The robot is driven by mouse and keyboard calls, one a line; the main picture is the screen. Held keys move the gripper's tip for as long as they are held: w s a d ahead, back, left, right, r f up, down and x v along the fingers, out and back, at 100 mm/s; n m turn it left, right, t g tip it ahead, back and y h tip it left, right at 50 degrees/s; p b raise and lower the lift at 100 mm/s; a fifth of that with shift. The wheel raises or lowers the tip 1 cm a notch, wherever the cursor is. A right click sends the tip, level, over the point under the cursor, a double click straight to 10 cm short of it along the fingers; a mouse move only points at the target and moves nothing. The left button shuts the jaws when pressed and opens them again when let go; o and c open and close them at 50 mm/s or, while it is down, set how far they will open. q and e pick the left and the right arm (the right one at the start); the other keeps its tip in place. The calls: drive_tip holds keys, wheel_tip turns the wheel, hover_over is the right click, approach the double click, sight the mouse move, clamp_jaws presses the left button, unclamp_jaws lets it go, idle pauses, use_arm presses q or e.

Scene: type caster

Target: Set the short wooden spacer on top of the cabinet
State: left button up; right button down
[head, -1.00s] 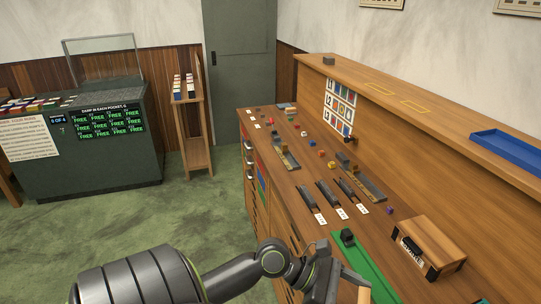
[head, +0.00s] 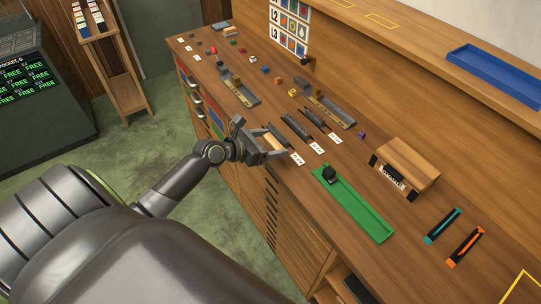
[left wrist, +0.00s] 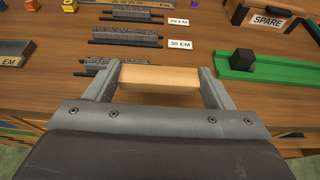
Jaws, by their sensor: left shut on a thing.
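My left gripper (head: 277,142) is shut on a short light-wood spacer (left wrist: 158,77), which lies crosswise between the two fingers. The spacer (head: 270,142) also shows in the head view, held at the front part of the wooden cabinet's worktop (head: 345,155). I cannot tell whether it touches the wood. The cabinet has drawers in its front and a raised ledge (head: 400,30) along its back. My right gripper is not in view.
Dark slotted sticks (head: 296,127) with white labels lie just beyond the gripper. A green tray (head: 365,215) with a black block, a wooden SPARE box (head: 408,165) and two coloured tools (head: 465,246) are to the right. A blue tray (head: 495,75) sits on the ledge.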

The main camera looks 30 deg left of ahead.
use_arm(q)
wheel_tip(320, 180, down, 2)
drive_tip(key=shift+a+f, duration=0.1)
drive_tip(key=shift+f, duration=0.1)
wheel_tip(320, 180, down, 3)
drive_tip(key=shift+f+b, duration=0.15)
drive_tip(key=shift+b, duration=0.5)
drive_tip(key=shift+f, duration=0.3)
drive_tip(key=o, duration=1)
drive_tip(key=shift+c, duration=0.2)
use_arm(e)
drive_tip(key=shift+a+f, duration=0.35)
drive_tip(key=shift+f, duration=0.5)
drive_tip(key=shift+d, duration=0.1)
